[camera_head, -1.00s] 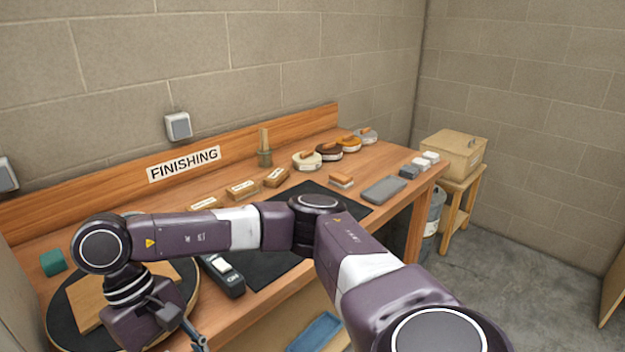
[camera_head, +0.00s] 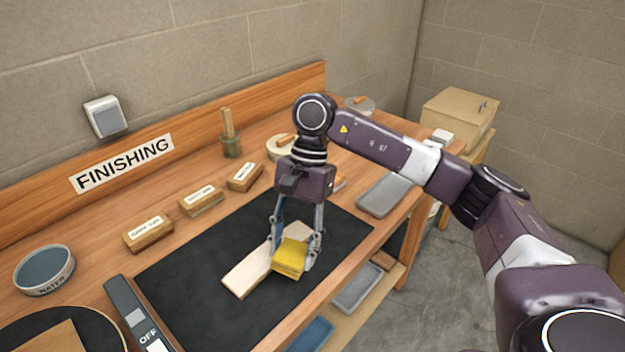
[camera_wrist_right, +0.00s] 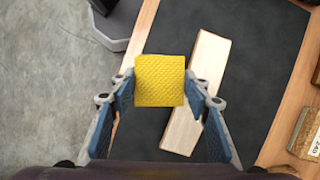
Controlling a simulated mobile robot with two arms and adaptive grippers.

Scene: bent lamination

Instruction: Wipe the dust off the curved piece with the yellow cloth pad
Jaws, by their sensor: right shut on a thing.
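The yellow cloth pad (camera_head: 289,260) is held between the fingers of my right gripper (camera_head: 293,250), which points down over the black mat (camera_head: 205,285). The pad (camera_wrist_right: 160,82) also shows between the blue fingers in the right wrist view. The curved piece (camera_head: 246,274) is a pale wooden strip lying on the mat, partly hidden by the pad and gripper in the head view. In the right wrist view the strip (camera_wrist_right: 209,62) lies just right of the pad. I cannot tell whether they touch, and dust is not clear. My left gripper is not in view.
A sander-like tool marked OFF (camera_head: 130,312) lies left of the mat. Labelled blocks (camera_head: 202,200) line the back, beside a water bowl (camera_head: 45,271). A grey slab (camera_head: 384,194) lies to the right. The left of the mat is clear.

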